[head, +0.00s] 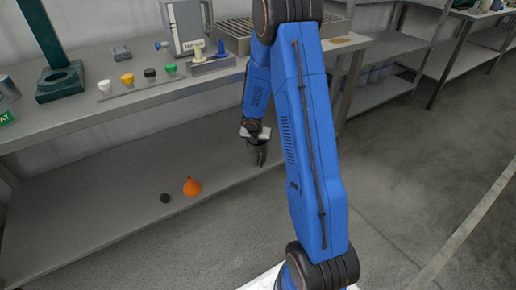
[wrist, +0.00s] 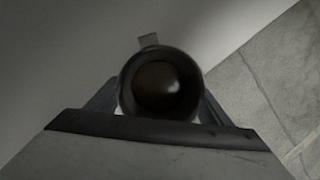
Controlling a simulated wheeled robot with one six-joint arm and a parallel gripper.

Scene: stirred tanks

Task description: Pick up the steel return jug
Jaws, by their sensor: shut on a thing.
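The steel return jug (wrist: 160,84) fills the middle of the wrist view as a dark round vessel seen from above, with a brownish, shiny inside. A small tab sticks out at its far rim. My gripper (head: 259,153) is shut on it, with one finger on each side. In the head view my gripper hangs below the blue arm, over the lower shelf near its front edge. The jug cannot be made out clearly from the dark gripper there. Whether the jug rests on the shelf or is lifted I cannot tell.
An orange funnel (head: 192,186) and a small dark round object (head: 165,198) stand on the lower shelf (head: 100,215) to the left. The bench above (head: 60,112) holds several coloured caps and a grey machine (head: 187,25). Open floor (head: 400,190) lies to the right.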

